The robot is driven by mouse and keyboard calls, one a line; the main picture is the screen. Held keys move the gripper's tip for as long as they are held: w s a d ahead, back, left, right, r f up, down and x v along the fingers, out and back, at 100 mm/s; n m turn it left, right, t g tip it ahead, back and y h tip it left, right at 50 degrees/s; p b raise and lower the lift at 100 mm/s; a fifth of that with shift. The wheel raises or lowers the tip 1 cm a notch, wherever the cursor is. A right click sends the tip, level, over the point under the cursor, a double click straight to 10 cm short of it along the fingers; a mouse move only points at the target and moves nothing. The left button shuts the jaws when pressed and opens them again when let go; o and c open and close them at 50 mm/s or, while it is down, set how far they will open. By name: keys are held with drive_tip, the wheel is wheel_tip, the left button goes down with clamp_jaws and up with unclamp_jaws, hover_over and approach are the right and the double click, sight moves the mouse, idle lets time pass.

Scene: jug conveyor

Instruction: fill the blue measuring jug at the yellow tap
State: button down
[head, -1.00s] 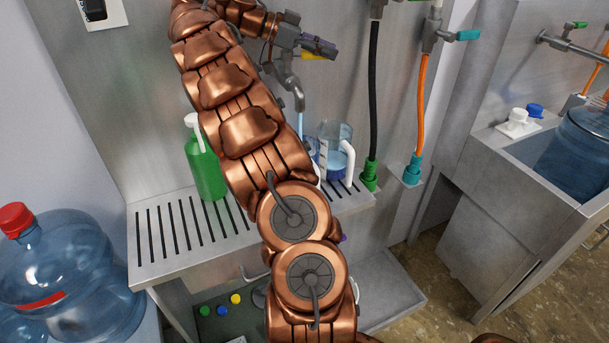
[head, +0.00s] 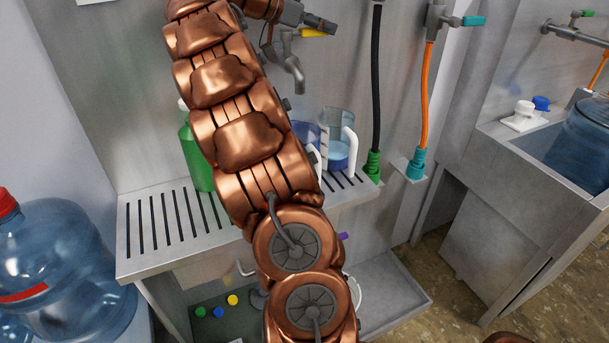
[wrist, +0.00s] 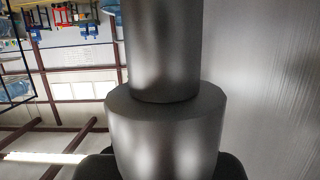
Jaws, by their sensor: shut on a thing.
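The yellow tap (head: 291,66) is a grey spout on the back wall with a yellow lever (head: 314,33). My gripper (head: 320,22) is at this lever and shut on it; the exact contact is hard to see. The wrist view shows a grey stepped metal cylinder (wrist: 162,120) close up, with dark finger parts at the bottom. The blue measuring jug (head: 304,134) stands upright below the spout, partly hidden by my arm, so its level cannot be read. No water stream shows under the spout.
A clear jug (head: 338,128) with water stands right beside the blue one on the slotted drain shelf (head: 150,262). A green bottle (head: 196,160) stands left, partly behind my arm. Black (head: 376,90) and orange (head: 424,95) hoses hang at right. A large water bottle (head: 60,260) is at lower left.

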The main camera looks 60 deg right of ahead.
drive_tip(key=shift+w+f+n+t+h+b, duration=0.3)
drive_tip(key=shift+n+t+b, duration=0.1)
drive_tip(key=shift+t, duration=0.1)
drive_tip(key=shift+d+r, duration=0.1)
drive_tip(key=shift+r, duration=0.25)
drive_tip(key=c, duration=0.7)
unclamp_jaws()
drive_tip(key=shift+w+d, duration=0.1)
drive_tip(key=shift+c, duration=0.2)
drive_tip(key=v, duration=1.2)
drive_tip(key=shift+f, duration=0.15)
